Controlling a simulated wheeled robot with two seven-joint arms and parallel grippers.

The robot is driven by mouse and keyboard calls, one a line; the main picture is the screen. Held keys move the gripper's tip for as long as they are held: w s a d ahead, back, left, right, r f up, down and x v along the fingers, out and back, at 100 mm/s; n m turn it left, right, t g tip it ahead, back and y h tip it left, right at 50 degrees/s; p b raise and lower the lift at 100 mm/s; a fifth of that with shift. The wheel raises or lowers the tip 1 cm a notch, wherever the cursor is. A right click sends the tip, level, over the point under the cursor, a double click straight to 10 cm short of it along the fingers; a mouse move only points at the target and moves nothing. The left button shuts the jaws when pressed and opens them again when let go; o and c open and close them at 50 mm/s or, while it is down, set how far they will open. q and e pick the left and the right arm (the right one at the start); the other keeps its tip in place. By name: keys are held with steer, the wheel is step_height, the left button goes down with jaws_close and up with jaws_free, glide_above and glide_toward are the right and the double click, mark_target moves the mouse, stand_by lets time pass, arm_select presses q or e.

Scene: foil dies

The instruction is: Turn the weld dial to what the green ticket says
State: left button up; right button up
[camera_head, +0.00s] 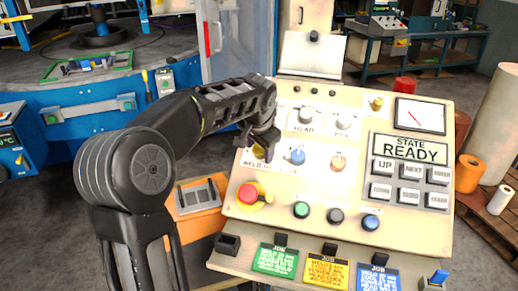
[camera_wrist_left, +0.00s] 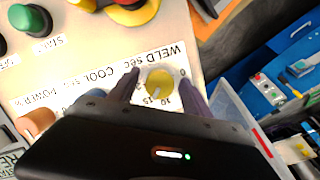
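The weld dial is a yellow knob (camera_wrist_left: 160,82) under the label "WELD sec" in the left wrist view, with 0, 10 and 15 legible on its scale. Its exact setting is not clear. My left gripper (camera_wrist_left: 158,80) has a dark finger on each side of the knob and looks open around it; contact cannot be told. In the head view my left gripper (camera_head: 257,148) is over the left of the panel and mostly hides the weld dial. The green ticket (camera_head: 275,259) lies at the panel's lower front; its small print is not legible. My right gripper is not in view.
A blue knob (camera_head: 297,157) and an orange knob (camera_head: 338,161) are to the right of the weld dial. A red emergency button (camera_head: 248,194) is below it. Yellow (camera_head: 326,269) and blue (camera_head: 377,278) tickets lie beside the green one. The display (camera_head: 409,149) reads "STATE READY".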

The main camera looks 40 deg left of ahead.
arm_select(q)
steer(key=b+v, duration=0.1)
steer(key=v, duration=0.7)
steer(key=shift+w+f, duration=0.1)
stand_by(0.6)
